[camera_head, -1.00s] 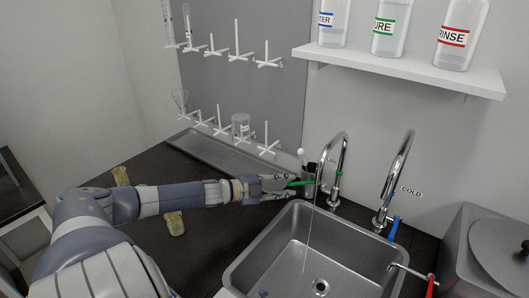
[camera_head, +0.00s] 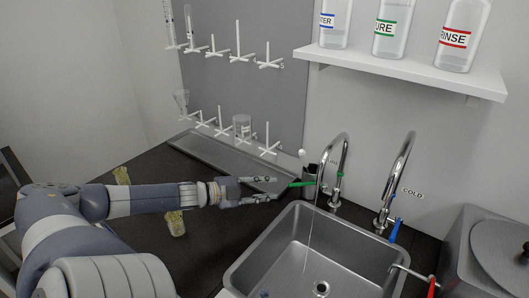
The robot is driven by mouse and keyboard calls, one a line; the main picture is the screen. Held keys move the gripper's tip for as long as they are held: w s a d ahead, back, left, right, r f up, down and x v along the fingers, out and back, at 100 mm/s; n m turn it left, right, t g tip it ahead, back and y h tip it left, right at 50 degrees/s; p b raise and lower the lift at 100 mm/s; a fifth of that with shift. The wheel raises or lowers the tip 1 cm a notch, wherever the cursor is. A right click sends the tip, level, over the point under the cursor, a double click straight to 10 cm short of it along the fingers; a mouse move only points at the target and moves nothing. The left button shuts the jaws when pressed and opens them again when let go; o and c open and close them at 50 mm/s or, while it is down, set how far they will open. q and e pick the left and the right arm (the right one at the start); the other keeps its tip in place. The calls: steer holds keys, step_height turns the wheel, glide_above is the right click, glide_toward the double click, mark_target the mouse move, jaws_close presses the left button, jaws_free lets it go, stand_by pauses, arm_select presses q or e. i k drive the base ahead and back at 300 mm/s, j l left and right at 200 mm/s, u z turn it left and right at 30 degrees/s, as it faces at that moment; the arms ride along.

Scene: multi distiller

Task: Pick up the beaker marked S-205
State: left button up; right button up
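A clear glass beaker (camera_head: 242,126) hangs upside down or stands on the lower row of pegs of the drying rack; I cannot tell which. Its label is too small to read, so I cannot confirm S-205. My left gripper (camera_head: 276,189) is open and empty, its fingers apart, just left of the green tap handle (camera_head: 300,184). It is in front of and below the beaker, not touching it. My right gripper is not in view.
The grey pegboard (camera_head: 285,100) also holds narrow glassware. A metal drip tray (camera_head: 205,150) lies below it. The sink (camera_head: 255,262) has two taps, and a thin stream falls from the left one. Bottles stand on the white shelf (camera_head: 420,72).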

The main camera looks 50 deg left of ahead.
mark_target(175, 222)
steer(key=k+j, duration=0.25)
steer(key=k, duration=0.2)
steer(key=k+j, duration=0.25)
steer(key=k, duration=0.25)
steer(key=k+j, duration=0.25)
steer(key=k, duration=0.2)
